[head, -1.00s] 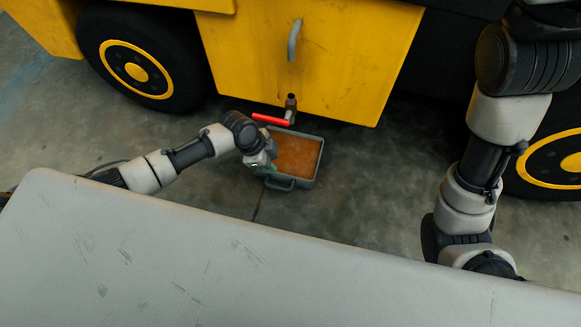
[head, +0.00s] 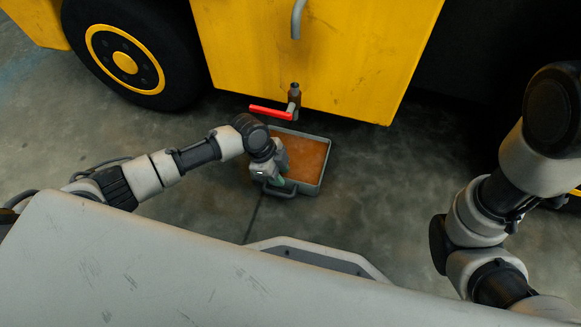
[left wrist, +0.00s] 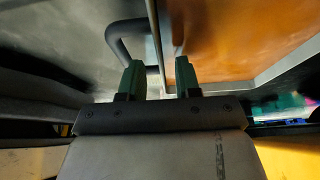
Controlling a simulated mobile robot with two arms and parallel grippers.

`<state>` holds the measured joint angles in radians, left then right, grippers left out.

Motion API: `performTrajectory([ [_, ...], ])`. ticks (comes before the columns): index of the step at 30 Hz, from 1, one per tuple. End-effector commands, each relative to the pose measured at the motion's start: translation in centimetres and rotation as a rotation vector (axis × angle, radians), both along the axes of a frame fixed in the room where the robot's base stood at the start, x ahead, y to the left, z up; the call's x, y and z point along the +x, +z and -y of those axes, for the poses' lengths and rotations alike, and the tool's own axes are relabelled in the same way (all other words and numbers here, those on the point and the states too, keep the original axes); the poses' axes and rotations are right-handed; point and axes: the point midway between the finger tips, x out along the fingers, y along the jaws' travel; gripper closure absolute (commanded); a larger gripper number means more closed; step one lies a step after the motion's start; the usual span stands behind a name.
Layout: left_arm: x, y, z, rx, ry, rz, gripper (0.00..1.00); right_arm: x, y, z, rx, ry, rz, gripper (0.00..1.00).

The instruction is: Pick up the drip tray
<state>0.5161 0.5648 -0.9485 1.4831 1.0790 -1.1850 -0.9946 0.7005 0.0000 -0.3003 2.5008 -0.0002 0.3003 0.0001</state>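The drip tray is a shallow grey rectangular pan (head: 325,165) holding orange-brown liquid, on the floor below the tap in the head view. A dark handle (head: 280,192) stands out from its near side. My left gripper (head: 274,180) is at the tray's near left corner and hides part of it. In the left wrist view the two green fingertips of my left gripper (left wrist: 160,80) are apart, with the tray's rim (left wrist: 157,40) running between them. The handle (left wrist: 118,38) shows beyond the left fingertip. Contact cannot be told. My right gripper is out of view.
A yellow machine (head: 320,55) stands behind the tray, with a red-levered tap (head: 270,112) hanging low over the tray's far edge. A black wheel (head: 125,62) is at the left. Bare concrete floor (head: 390,200) lies right of the tray.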

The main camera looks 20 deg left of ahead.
Motion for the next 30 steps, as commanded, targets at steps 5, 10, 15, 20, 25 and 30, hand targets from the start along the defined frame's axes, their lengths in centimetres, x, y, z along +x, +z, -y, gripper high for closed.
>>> performTrajectory([
  [5, 0.01, -2.48, 0.78, -0.001, -0.001, -0.001, 0.67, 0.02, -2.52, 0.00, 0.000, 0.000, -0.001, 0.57],
  [10, 0.00, -2.31, 0.85, 0.000, 0.001, -0.001, 0.67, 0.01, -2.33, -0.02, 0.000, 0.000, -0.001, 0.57],
  [15, -0.01, -2.30, 0.84, 0.000, 0.001, -0.001, 0.79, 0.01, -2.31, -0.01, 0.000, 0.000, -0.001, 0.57],
  [20, -0.01, -2.30, 0.83, 0.000, 0.001, -0.001, 1.00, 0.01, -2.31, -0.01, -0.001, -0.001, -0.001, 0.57],
  [25, -0.01, -2.30, 0.82, 0.000, 0.001, -0.002, 1.00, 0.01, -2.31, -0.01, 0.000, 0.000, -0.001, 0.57],
  [30, 0.08, -2.19, 0.86, -0.001, 0.001, 0.002, 1.00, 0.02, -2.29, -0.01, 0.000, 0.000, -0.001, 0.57],
])
